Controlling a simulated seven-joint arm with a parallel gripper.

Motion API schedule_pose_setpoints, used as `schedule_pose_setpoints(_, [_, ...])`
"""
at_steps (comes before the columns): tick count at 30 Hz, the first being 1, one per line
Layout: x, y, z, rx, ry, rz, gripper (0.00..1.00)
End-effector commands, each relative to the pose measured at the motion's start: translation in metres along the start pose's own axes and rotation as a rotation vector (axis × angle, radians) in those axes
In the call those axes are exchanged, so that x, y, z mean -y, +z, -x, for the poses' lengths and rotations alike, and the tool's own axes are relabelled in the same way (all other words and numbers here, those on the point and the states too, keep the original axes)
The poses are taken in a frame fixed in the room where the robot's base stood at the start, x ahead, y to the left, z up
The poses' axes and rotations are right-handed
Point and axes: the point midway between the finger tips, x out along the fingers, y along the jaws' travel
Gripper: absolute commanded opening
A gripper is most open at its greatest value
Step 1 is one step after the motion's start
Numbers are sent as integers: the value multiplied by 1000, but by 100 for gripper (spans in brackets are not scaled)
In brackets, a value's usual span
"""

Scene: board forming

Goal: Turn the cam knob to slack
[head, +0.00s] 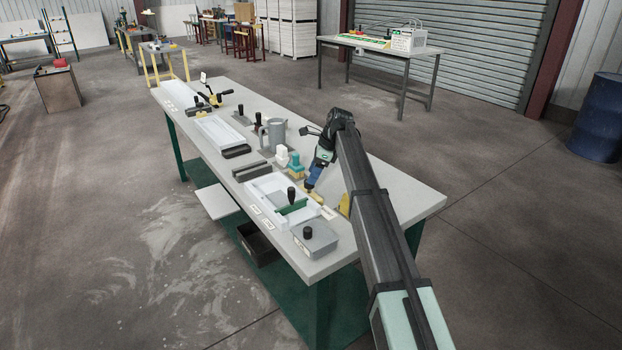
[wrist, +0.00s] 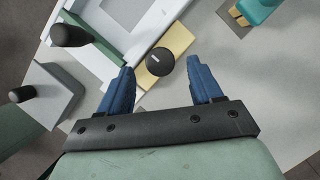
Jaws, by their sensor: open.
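The cam knob (wrist: 160,63) is a round black knob with a short white mark on its top, left of its middle, in the wrist view. It sits over a tan strip (wrist: 178,40) beside the white frame (wrist: 128,52). My gripper (wrist: 161,66) is open, with one blue finger on each side of the knob. I cannot tell whether either finger touches it. In the head view my gripper (head: 309,186) points down at the bench, near the white frame's right side. The knob cannot be made out there.
The white frame with a green inside (head: 262,184) and a black upright handle (head: 291,195) stand close by. A grey box (head: 315,241) with a black knob is at the bench's near end. A teal block (head: 295,161) stands behind. The bench's right side (head: 400,195) is mostly clear.

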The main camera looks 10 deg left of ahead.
Motion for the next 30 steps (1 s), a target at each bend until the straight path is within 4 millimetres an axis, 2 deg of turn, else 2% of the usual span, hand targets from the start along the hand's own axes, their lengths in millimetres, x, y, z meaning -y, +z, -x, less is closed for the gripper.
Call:
schedule_pose_setpoints(3, [0,0,-14,0,-1,1,65])
schedule_pose_setpoints(8, [0,0,-25,0,0,1,65])
schedule_pose_setpoints(19, [0,0,-28,0,-1,1,65])
schedule_pose_setpoints(30, [0,0,-28,0,-1,1,29])
